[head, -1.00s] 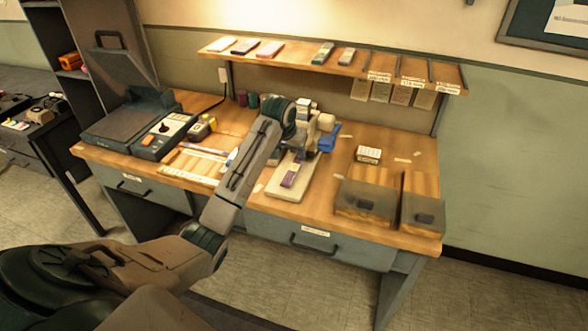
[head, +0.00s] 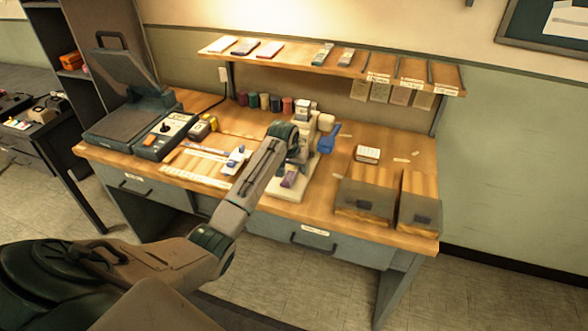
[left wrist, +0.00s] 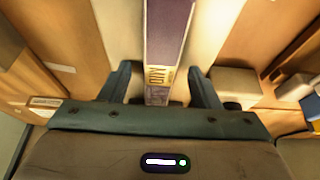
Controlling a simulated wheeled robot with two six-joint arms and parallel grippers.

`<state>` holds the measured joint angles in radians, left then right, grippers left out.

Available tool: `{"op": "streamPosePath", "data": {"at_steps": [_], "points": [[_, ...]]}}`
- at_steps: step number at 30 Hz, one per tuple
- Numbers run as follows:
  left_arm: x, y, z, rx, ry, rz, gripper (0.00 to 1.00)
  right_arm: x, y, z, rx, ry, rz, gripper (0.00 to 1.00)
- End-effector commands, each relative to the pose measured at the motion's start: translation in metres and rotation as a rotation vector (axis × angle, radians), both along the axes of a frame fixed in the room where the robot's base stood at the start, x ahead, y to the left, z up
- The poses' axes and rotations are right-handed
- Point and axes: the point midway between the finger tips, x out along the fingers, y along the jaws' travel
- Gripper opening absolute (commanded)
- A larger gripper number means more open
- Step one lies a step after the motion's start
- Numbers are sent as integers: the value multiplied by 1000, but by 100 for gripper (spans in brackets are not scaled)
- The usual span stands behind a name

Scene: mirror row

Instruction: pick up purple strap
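The purple strap (head: 289,180) lies on a pale board (head: 283,194) in the middle of the workbench, below a small press-like device with a blue handle. In the left wrist view the strap (left wrist: 168,35) runs lengthwise between the fingers, with yellowish lettering near its close end. My left gripper (left wrist: 161,70) is open, one finger on each side of the strap, with gaps visible on both sides. In the head view my left gripper (head: 292,166) is at the strap and partly hides it. My right gripper is not in view.
The blue handle (head: 328,137) stands close to the right of my gripper. Several spools (head: 265,101) line the bench's back. A shelf (head: 300,56) hangs above. Wooden bins (head: 365,200) stand at the right, and a dark machine (head: 125,115) at the left.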

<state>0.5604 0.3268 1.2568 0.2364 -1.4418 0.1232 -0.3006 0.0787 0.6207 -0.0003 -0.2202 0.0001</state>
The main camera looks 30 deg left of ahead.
Motion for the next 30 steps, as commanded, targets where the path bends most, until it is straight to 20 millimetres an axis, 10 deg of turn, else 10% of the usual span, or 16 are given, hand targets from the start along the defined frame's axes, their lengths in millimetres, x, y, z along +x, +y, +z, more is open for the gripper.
{"op": "streamPosePath", "data": {"at_steps": [7, 23, 30], "points": [[0, 0, 0, 0, 0, 0, 9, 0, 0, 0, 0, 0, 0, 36], [-10, -2, 11, 2, -3, 0, 9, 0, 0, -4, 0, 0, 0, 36], [-47, -10, 32, 3, -4, -1, 9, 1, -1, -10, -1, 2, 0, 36]]}}
